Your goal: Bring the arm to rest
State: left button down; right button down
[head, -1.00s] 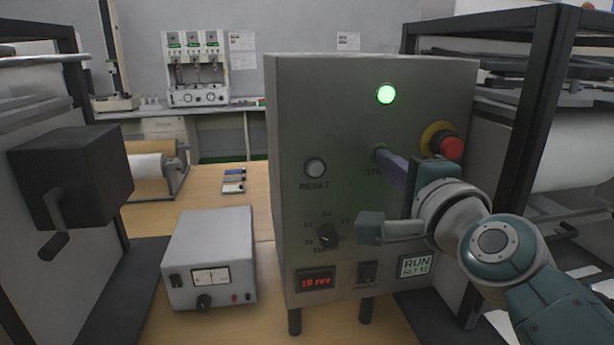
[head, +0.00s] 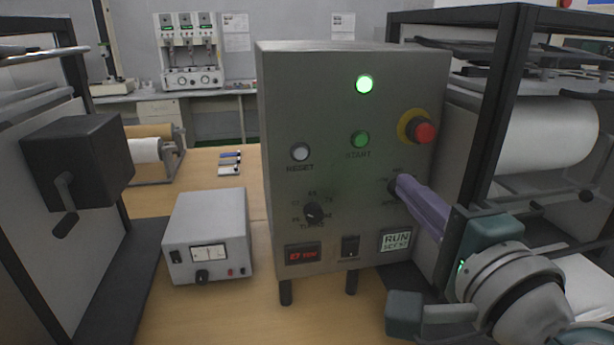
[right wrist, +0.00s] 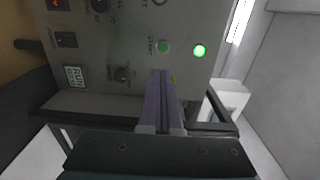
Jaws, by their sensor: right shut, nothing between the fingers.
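The grey control box (head: 290,105) stands on the table in the head view. My right gripper (head: 403,183) is to its right front, its purple fingers together and empty. In the picture the fingertips overlap the edge of a dark knob (head: 393,188) on the panel; I cannot tell the gap. In the right wrist view the shut fingers (right wrist: 160,73) point at the panel, below the green START button (right wrist: 163,47). The START button (head: 360,139) is uncovered in the head view. My left gripper is not in view.
A lit green lamp (head: 364,84) and a red emergency button (head: 425,133) are on the panel. A dark frame (head: 497,120) with a white roll (head: 550,135) stands close on the right. A grey meter box (head: 207,225) stands left.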

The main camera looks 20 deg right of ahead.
dwell(0.3)
dwell(0.4)
jog(key=s+a+f+n+g+y, duration=0.25)
jog(key=a+n+y, duration=0.2)
jog(key=n, duration=0.25)
jog(key=s+a+f+n+g+y, duration=0.1)
jog(key=a+f+n+g+y, duration=0.15)
jog(key=a+n, duration=0.3)
jog(key=s+d+f+n+g+h+p, duration=0.25)
jog(key=s+n+g, duration=0.75)
jog(key=s, duration=0.6)
notch_tip(320, 180, up, 35)
jog(key=t+p, duration=0.1)
jog(key=p, duration=3.4)
jog(key=shift+w, duration=0.2)
